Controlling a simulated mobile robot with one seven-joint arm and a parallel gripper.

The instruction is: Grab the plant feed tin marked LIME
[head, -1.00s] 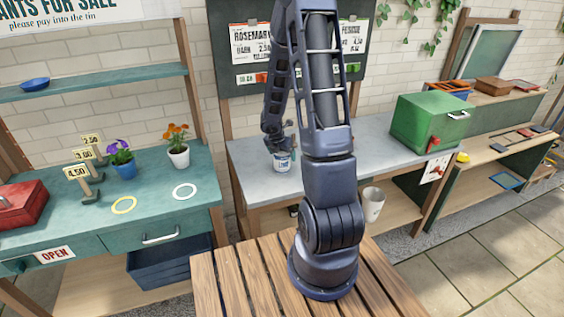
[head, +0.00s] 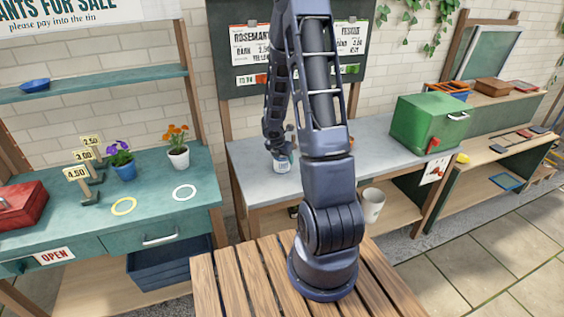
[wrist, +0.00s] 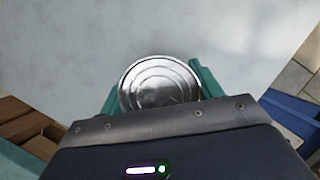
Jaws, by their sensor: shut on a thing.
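A small white tin (head: 282,166) with blue marks on its label is upright at the grey bench, left of my arm's column in the head view. The label's word is too small to read. In the wrist view, the round silver top of the tin (wrist: 158,84) sits between the teal fingers of my gripper (wrist: 155,88), one on each side. My gripper is shut on the tin. It also shows in the head view (head: 281,153), where the arm hides part of it. I cannot tell whether the tin's base touches the bench.
The grey bench (head: 365,142) is mostly clear. A green box (head: 428,122) stands on its right part. A cream pot (head: 372,205) is on the lower shelf. At left, a teal counter (head: 150,215) carries potted flowers, price signs, rings and a red box (head: 20,205).

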